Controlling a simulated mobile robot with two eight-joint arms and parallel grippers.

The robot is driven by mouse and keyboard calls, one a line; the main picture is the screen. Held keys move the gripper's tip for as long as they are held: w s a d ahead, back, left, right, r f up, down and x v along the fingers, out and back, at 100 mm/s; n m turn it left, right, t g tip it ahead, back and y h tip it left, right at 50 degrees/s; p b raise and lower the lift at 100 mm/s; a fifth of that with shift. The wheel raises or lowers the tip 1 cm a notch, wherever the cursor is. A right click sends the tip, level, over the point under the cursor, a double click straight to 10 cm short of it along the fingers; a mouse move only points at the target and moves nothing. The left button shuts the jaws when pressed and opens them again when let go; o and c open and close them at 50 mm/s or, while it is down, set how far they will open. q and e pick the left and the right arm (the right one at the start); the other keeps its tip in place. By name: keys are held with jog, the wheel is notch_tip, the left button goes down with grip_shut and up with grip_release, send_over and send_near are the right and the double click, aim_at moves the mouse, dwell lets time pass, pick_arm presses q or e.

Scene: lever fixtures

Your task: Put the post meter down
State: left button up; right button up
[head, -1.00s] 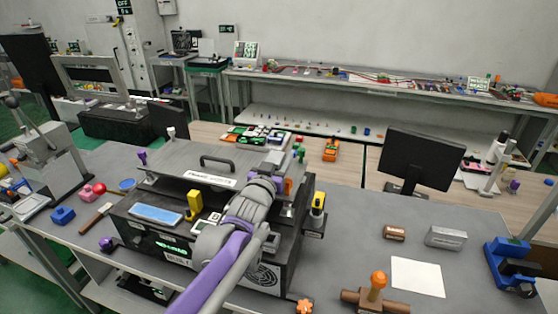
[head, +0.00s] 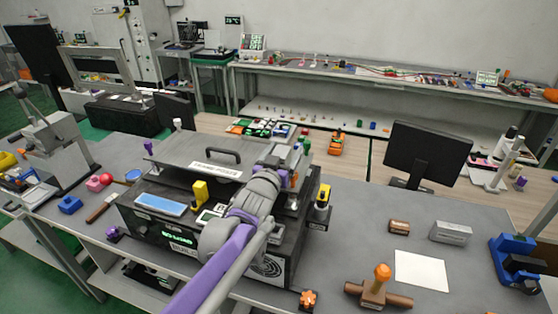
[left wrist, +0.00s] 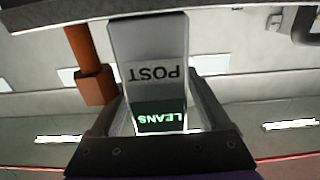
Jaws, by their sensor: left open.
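The post meter (left wrist: 150,52) is a grey block marked POST with a green-lit display reading LEANS. Both read upside down in the left wrist view. It stands between the two fingers of my left gripper (left wrist: 155,100), which are open around it; whether either finger touches it I cannot tell. An orange-brown post (left wrist: 88,60) stands beside the meter in the wrist view. My right gripper is not in view.
The machine's grey lid with a handle (head: 222,153) lies left of my gripper. A yellow-and-black device (head: 322,197) is close on the right. A wooden tool with an orange knob (head: 381,280), a white sheet (head: 421,271) and a blue fixture (head: 515,262) stand farther right.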

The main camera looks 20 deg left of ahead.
pick_arm(q)
jog(key=s, duration=1.2)
jog(key=shift+a+b, duration=0.2)
jog(key=shift+b, duration=0.2)
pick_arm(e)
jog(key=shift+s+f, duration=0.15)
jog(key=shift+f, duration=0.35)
pick_arm(q)
jog(key=shift+w, duration=0.1)
